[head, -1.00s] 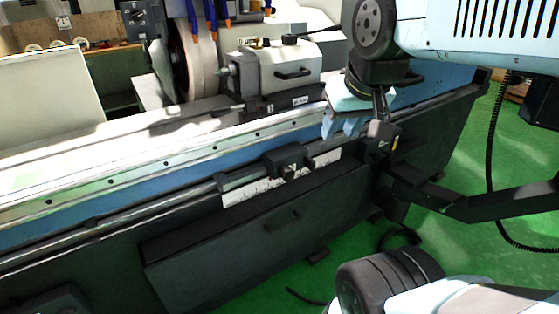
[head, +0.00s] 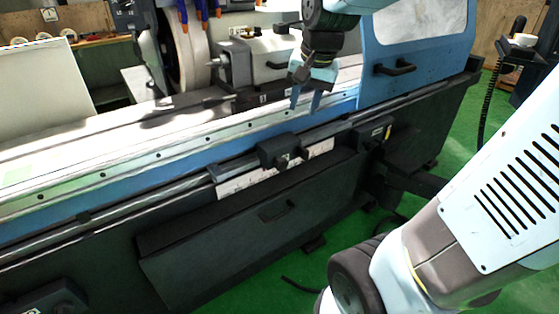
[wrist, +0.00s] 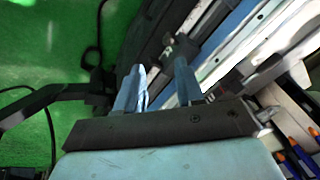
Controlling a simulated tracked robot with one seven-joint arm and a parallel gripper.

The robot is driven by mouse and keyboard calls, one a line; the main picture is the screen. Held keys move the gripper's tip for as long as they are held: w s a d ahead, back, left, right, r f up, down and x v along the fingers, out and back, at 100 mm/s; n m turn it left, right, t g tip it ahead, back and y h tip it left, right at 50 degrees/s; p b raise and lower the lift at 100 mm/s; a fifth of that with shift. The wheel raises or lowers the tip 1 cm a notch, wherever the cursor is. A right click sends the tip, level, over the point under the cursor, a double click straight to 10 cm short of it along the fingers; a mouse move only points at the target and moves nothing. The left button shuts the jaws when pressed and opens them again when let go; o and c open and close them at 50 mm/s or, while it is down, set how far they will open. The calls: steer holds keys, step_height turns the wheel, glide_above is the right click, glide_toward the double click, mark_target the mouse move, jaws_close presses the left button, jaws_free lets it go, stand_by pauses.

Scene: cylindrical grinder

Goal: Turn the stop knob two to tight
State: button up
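Two dark stop blocks sit on the front rail of the grinder: one near the middle (head: 280,151) with a small knob-like part on its face, one farther right (head: 371,134). I cannot tell which carries stop knob two, nor how tight any knob is. My gripper (head: 305,102) points down, open and empty, in front of the table edge, above and between the two blocks. In the wrist view its two light blue fingers (wrist: 159,75) are apart with nothing between them. A dark block (wrist: 181,48) on the rail shows beyond the fingertips.
The grinding wheel (head: 190,45) and a grey headstock (head: 262,58) are at the back. A dark arm-like bracket (wrist: 45,97) sticks out at the machine's front.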

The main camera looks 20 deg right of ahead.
steer(key=w+f+m+g, duration=0.2)
steer(key=w+f+m, duration=0.2)
steer(key=w+f, duration=0.3)
steer(key=m+g, duration=0.1)
steer(key=m, duration=0.4)
glide_toward(280, 160)
steer(key=shift+h, duration=0.4)
steer(key=f, duration=1)
steer(key=shift+w+a+f, duration=0.2)
steer(key=shift+a+f, duration=0.05)
steer(key=shift+a, duration=0.1)
steer(key=shift+c, duration=0.2)
steer(key=c, duration=0.6)
steer(key=shift+c, duration=0.2)
steer(key=shift+d, duration=0.1)
